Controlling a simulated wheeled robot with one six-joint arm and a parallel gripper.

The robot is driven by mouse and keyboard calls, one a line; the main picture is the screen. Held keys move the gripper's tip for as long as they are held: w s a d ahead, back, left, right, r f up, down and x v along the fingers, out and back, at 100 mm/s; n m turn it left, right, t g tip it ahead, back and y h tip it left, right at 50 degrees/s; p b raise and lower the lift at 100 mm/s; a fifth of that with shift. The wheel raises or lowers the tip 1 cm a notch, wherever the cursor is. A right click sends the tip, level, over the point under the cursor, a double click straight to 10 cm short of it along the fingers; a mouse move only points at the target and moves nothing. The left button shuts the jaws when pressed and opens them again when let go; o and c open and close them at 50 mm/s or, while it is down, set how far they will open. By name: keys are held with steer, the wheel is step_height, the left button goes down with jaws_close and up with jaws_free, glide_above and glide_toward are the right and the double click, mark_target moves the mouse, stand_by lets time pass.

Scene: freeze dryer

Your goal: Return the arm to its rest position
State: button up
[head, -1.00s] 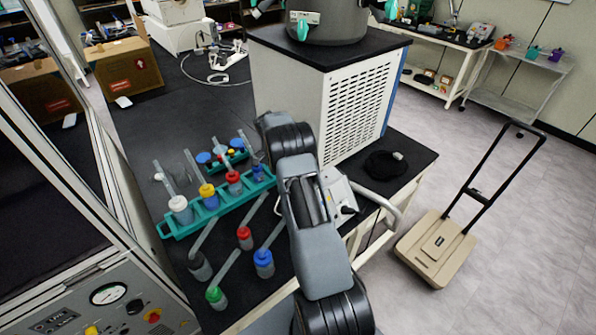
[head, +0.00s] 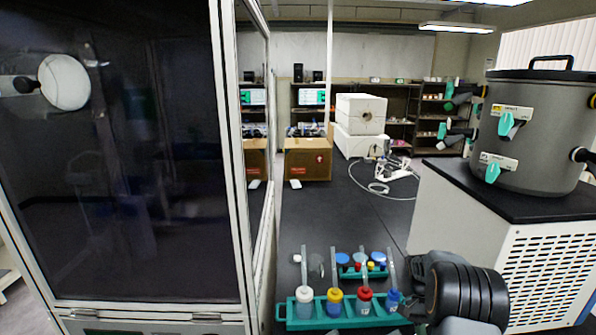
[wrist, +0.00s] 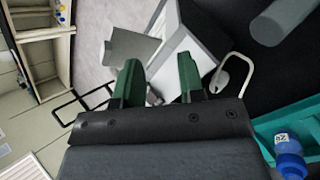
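My gripper (wrist: 158,68) shows in the wrist view with its two green fingers apart and nothing held between them. In the head view, part of my dark arm (head: 462,292) is at the lower right, beside the teal rack; my gripper is out of sight there. The wrist view is tilted. It shows a blue-capped bottle (wrist: 290,158) and part of a teal rack at the lower right, apart from the fingers.
A teal rack (head: 291,314) with several capped bottles stands on the black bench. A glass-doored cabinet (head: 244,200) fills the left. At right, a grey drum (head: 535,150) with teal-handled valves sits on a vented white unit (head: 545,275). The bench behind the rack is mostly clear.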

steer(key=s+a+r+n+t+b, duration=0.1)
steer(key=s+a+r+n+t, duration=0.3)
steer(key=a, duration=0.5)
steer(key=s+a+r+n+t+b, duration=0.1)
steer(key=s+a+r+n+t, duration=0.4)
steer(key=s+a+r+t, duration=0.3)
step_height(320, 180, up, 3)
steer(key=shift+s+a+r+t+b, duration=0.1)
steer(key=shift+s+a+t+b, duration=0.3)
steer(key=shift+s+a, duration=0.45)
steer(key=shift+n, duration=0.3)
